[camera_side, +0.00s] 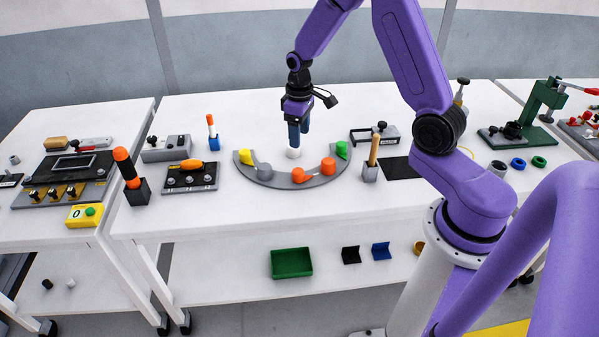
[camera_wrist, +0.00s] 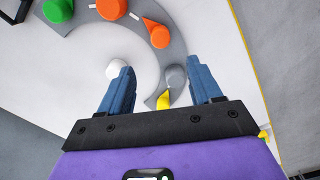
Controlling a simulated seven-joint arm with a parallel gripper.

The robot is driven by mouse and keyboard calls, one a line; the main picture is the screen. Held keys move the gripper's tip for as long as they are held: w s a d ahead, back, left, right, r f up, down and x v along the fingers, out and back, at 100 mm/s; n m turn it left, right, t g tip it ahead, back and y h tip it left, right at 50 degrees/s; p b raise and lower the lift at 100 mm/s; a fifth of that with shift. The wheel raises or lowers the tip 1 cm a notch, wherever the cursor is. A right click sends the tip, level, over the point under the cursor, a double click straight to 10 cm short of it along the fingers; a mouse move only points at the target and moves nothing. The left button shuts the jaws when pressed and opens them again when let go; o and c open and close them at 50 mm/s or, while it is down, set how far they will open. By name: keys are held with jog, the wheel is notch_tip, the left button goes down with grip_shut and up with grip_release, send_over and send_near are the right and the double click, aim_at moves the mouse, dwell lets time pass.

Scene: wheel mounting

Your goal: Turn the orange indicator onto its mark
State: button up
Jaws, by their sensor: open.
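The orange indicator (camera_side: 299,176) sits at the front of a grey curved base (camera_side: 273,184). In the wrist view the orange indicator (camera_wrist: 159,36) has a pointed end towards the upper left, near a white mark (camera_wrist: 133,15) on the base. I cannot tell whether they line up. My gripper (camera_side: 298,146) is open and empty, pointing down, apart from the indicator and behind it in the side view. In the wrist view my gripper (camera_wrist: 163,74) has its fingers spread, with a grey knob (camera_wrist: 176,76) appearing between them and the indicator beyond.
The base also carries a yellow piece (camera_side: 246,157), an orange-red knob (camera_side: 328,166) and a green knob (camera_side: 342,150). A white round piece (camera_wrist: 116,68) is beside my left fingertip in the wrist view. A holder with a wooden handle (camera_side: 373,150) stands right of the base.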

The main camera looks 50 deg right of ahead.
aim_at(300, 171)
notch_tip(300, 171, down, 15)
jog(key=shift+r, duration=0.15)
dwell(0.4)
